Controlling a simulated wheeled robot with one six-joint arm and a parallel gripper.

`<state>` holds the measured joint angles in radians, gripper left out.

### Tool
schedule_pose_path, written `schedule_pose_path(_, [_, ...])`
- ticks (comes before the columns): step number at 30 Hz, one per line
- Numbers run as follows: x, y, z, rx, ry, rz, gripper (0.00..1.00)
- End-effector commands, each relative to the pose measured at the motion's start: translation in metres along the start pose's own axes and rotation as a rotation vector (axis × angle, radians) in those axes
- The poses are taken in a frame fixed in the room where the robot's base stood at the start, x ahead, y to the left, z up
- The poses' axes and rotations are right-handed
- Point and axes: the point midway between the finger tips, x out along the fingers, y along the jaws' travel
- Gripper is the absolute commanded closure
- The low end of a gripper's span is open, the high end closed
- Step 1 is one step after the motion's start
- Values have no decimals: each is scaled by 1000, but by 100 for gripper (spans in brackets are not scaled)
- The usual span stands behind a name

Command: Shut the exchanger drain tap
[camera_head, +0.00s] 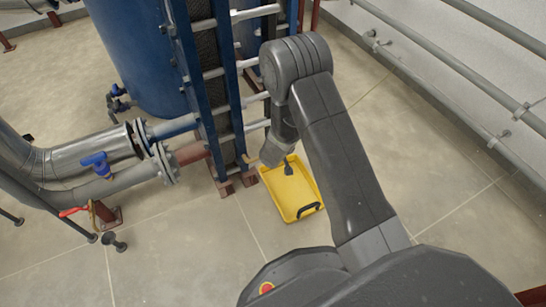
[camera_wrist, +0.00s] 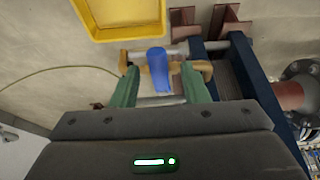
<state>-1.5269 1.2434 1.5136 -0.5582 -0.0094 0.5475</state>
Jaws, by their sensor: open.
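The drain tap shows in the wrist view as a blue lever handle (camera_wrist: 158,72) on a brass body, on a short pipe at the foot of the plate exchanger (camera_wrist: 245,72). My gripper (camera_wrist: 160,76) is open, with one green finger on each side of the blue handle. I cannot tell whether either finger touches it. My wrist mostly hides the tap there.
The yellow tray (camera_head: 309,197) lies on the floor beside the exchanger; it also shows in the wrist view (camera_wrist: 128,33). Grey pipes with a blue-handled valve (camera_head: 97,163) and a red lever (camera_head: 75,211) stand at left. Wall pipes (camera_head: 450,62) run at right.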

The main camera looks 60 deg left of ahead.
Motion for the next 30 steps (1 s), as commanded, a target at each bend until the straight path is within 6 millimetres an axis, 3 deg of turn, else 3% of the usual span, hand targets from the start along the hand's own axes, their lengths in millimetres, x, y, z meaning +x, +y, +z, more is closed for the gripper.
schedule_pose_path(18, [-121, 0, -2, -1, 1, 0, 59])
schedule_pose_path(24, [-135, -1, 0, -1, 0, 0, 59])
schedule_pose_path(30, [-135, -1, 0, -1, 0, 0, 59])
